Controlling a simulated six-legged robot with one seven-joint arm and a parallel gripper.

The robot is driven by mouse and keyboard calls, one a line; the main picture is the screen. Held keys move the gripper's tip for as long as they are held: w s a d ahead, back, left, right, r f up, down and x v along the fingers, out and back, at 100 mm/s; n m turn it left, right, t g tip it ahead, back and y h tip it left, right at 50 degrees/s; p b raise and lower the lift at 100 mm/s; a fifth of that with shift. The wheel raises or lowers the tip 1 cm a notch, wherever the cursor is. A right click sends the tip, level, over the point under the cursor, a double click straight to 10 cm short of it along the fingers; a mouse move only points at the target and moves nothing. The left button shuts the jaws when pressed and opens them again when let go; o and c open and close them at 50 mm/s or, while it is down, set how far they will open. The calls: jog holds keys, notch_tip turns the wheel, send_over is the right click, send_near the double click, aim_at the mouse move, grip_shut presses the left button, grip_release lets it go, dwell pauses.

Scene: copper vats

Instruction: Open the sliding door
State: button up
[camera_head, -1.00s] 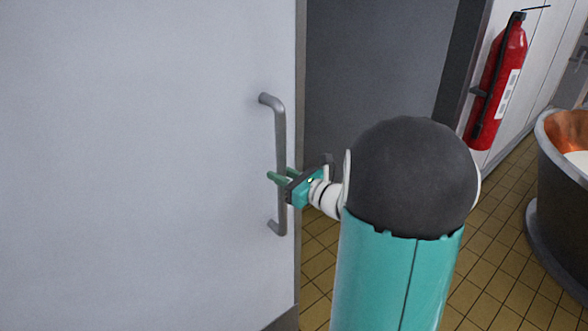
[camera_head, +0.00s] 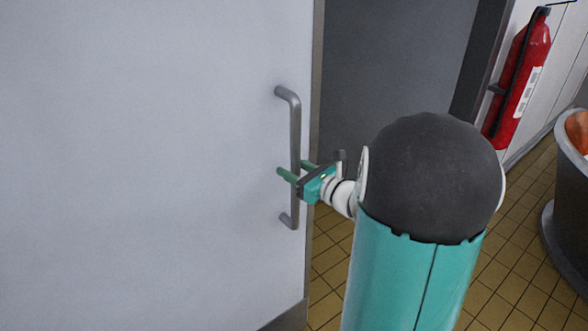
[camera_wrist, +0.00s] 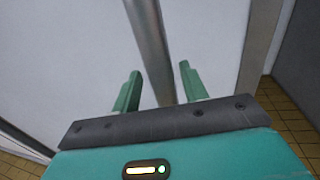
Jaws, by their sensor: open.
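The sliding door (camera_head: 150,160) is a large pale grey panel filling the left of the head view. Its right edge stands beside a doorway gap. A grey vertical bar handle (camera_head: 294,130) is fixed near that edge. My gripper (camera_head: 294,168) is at the lower half of the handle, with its green fingers on either side of the bar. In the wrist view the handle (camera_wrist: 150,45) runs between the two open fingers (camera_wrist: 158,88), with space visible on both sides. Whether a finger touches the bar I cannot tell.
To the right of the door edge is a dark grey surface (camera_head: 390,70) beyond the opening. A red fire extinguisher (camera_head: 520,75) hangs on the white wall at the right. A copper-lined vat (camera_head: 570,200) stands at the right edge. The tiled floor (camera_head: 520,260) between is clear.

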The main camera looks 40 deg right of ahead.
jog(key=v, duration=1.3)
jog(key=shift+s, duration=0.3)
jog(key=w+a+n+g+y, duration=0.1)
jog(key=a+n+g+y, duration=0.45)
jog(key=a+n, duration=0.6)
jog(key=s+a+n+g+h, duration=0.3)
jog(key=a+n, duration=0.4)
jog(key=n, duration=0.4)
jog(key=s+a+r+n+g+h, duration=0.1)
jog(key=s+a+n+g+h, duration=0.2)
jog(key=n, duration=0.8)
jog(key=s+a+h, duration=0.2)
jog(key=a+h, duration=0.1)
jog(key=a, duration=0.1)
jog(key=shift+s, duration=0.25)
jog(key=shift+a+r+g+h, duration=0.1)
jog(key=shift+r+g+h, duration=0.05)
jog(key=shift+g+h, duration=0.1)
jog(key=shift+c, duration=0.2)
